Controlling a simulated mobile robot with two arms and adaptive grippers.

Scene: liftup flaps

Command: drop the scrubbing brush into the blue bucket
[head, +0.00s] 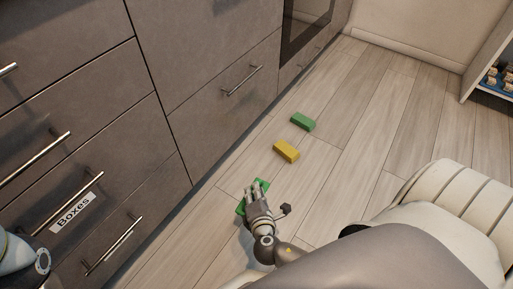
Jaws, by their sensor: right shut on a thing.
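My right gripper (256,195) is low over the floor, close to the drawer fronts. It is shut on a green thing (240,208) that sticks out on both sides of the fingers. The fingers hide its middle, so I cannot tell if it is a scrubbing brush or a block. I see no blue bucket in this view. Part of my left arm shows in the lower left corner, but its gripper is not in view.
A yellow block (286,151) and a green block (303,122) lie on the wooden floor beyond my right gripper. Grey drawers (75,150) with metal handles stand on the left. A white shelf (489,72) is at the far right.

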